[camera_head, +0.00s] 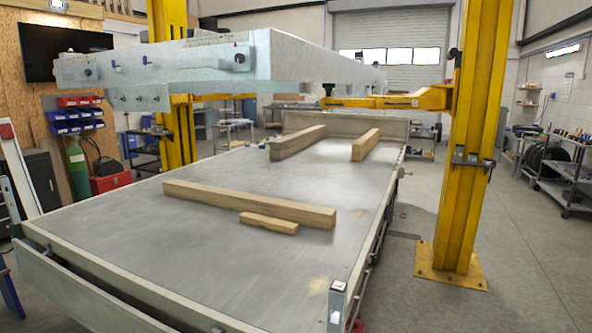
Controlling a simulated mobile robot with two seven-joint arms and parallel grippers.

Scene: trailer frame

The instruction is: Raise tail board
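A flat grey trailer bed (270,262) fills the middle of the view. At its near left edge, a pale metal board (85,298) hangs outside and below the bed's rim, with a dark gap between them. It looks like the lowered tail board, and its lower part is cut off by the frame. At the far end a board (350,124) stands upright. Neither of my grippers is in view.
Several wooden beams, one of them long (250,203), lie on the bed. A galvanised frame (210,62) hangs above it on a yellow lift (478,140). Shelves (562,175) stand at the right wall.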

